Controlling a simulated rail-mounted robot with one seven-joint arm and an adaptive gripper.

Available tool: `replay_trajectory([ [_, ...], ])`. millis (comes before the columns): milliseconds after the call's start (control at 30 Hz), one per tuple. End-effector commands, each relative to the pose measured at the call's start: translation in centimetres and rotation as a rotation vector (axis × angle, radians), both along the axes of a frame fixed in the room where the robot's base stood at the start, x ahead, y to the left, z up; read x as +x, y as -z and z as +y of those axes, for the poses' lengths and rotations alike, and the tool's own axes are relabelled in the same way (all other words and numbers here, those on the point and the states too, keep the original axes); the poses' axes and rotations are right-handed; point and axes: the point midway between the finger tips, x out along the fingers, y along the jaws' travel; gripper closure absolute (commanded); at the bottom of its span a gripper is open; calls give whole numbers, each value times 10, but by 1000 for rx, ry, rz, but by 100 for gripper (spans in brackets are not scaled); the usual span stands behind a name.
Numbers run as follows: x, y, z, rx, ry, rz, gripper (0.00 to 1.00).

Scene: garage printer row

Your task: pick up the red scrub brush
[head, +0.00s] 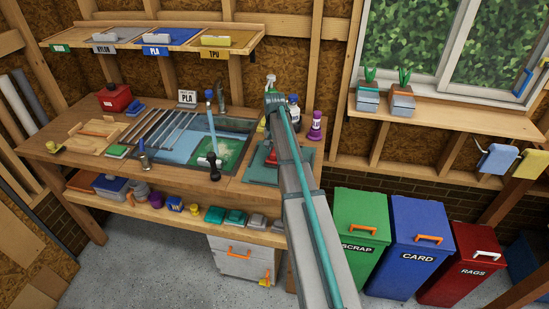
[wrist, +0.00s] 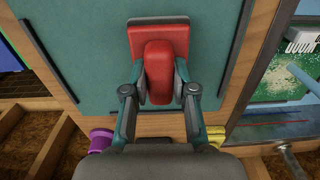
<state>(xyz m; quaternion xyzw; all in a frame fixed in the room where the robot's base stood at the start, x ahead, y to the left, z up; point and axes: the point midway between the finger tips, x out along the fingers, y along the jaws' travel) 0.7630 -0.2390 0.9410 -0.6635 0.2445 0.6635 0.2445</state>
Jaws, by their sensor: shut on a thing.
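The red scrub brush (wrist: 158,52) is in the middle of the wrist view, over the dark green mat (wrist: 92,60). It has a wide red block and a narrower raised red grip. My gripper (wrist: 158,92) has one finger on each side of the grip and is shut on it. I cannot tell whether the brush touches the mat. In the head view a small red part of the brush (head: 271,156) shows over the mat (head: 262,177), right of the sink. My arm hides the rest of it there.
A sink with a green tray (head: 226,148) lies left of the mat. Green, blue and red bins (head: 362,226) stand at the lower right. A shelf of labelled trays (head: 170,38) hangs above.

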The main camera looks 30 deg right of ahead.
Motion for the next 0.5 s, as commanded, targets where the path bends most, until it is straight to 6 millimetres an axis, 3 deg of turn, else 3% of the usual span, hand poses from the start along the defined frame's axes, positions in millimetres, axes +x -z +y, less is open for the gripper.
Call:
replay_trajectory([
  [500, 1, -9, 0, 0, 0, -1, 100],
])
